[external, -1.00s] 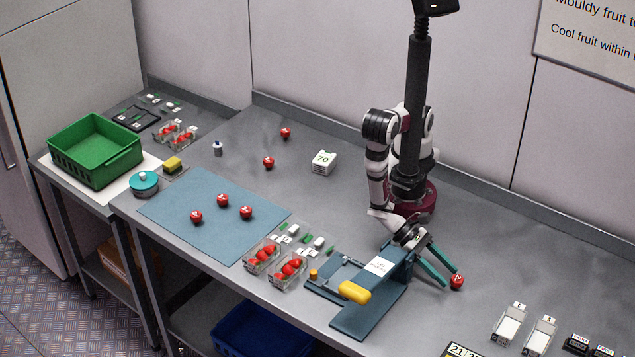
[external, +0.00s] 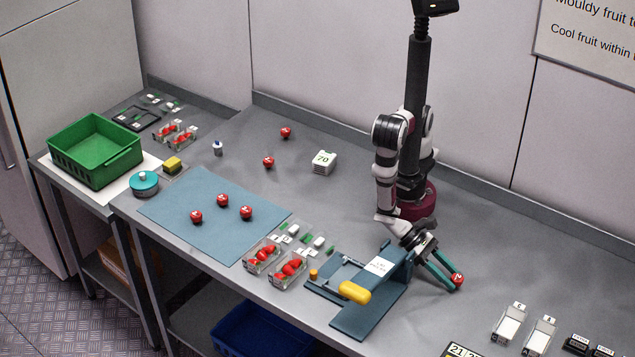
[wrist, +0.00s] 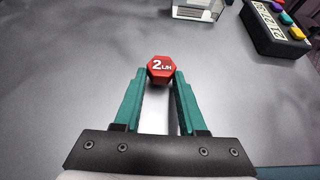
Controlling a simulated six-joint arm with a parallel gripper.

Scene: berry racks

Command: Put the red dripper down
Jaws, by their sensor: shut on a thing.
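A red dripper (wrist: 161,69) with a six-sided face marked "2 L/H" is between the tips of my gripper (wrist: 160,78) in the wrist view. The two teal fingers touch it from both sides. In the external view, my gripper (external: 454,283) reaches down to the bench right of the blue-grey fixture, and the same dripper (external: 458,280) shows at its tips. It is at or very near the bench top; I cannot tell whether it touches. Other red drippers lie on the blue mat (external: 180,225), and two more on the bench behind it.
The blue-grey fixture (external: 362,318) with a yellow handle (external: 355,292) stands just left of my gripper. White-topped holders (external: 510,322) and dark boxes stand to the right. Punnets of red fruit (external: 288,268) lie left.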

